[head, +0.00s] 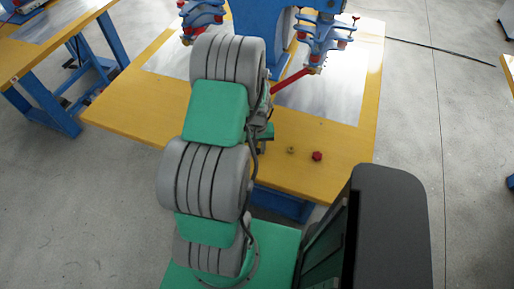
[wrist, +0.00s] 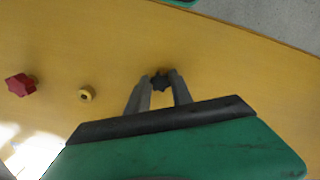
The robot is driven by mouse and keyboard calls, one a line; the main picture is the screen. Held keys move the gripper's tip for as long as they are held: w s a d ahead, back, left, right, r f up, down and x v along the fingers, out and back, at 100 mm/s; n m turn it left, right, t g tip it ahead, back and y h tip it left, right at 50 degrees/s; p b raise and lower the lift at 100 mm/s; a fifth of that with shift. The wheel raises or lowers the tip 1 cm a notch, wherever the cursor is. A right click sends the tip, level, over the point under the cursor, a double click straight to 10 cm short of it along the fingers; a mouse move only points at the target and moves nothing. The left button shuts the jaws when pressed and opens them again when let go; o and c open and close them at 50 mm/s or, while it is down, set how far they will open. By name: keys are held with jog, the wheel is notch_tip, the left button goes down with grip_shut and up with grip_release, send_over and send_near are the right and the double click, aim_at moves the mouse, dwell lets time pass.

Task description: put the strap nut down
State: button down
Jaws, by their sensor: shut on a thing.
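The strap nut appears to be the small dark star-shaped knob (wrist: 160,82) in the wrist view. My gripper (wrist: 162,77) is shut on it, with one grey finger on each side. The yellow tabletop lies behind the knob. I cannot tell whether the knob touches the table or hangs just above it. In the head view my arm hides the knob and most of my gripper, over the near part of the yellow table (head: 335,178).
A brass-coloured ring-like nut (wrist: 86,93) and a red star knob (wrist: 20,84) lie left of my gripper in the wrist view. In the head view, a blue machine (head: 258,25) with a red lever (head: 290,81) stands behind. Bare tabletop surrounds the small parts.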

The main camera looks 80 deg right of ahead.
jog(key=shift+f, duration=0.15)
jog(key=c, duration=1.1)
grip_release()
jog(key=shift+c, duration=0.2)
notch_tip(320, 180, up, 12)
jog(key=b, duration=0.2)
jog(key=w+a+r+n+t+h, duration=0.1)
jog(key=w+a+r+n, duration=0.35)
jog(key=w+a, duration=0.55)
jog(key=w+a+r+n, duration=0.3)
jog(key=w+a+r, duration=0.3)
jog(key=w, duration=0.7)
jog(key=w+a+r+n+t, duration=0.1)
jog(key=a+r+n, duration=0.1)
jog(key=a, duration=1)
jog(key=w+a+r+n+t+y, duration=0.1)
jog(key=a+r+n, duration=0.2)
jog(key=a, duration=1)
jog(key=shift+w+r+n+t, duration=0.15)
jog(key=shift+w+n+t, duration=0.25)
jog(key=shift+n, duration=0.35)
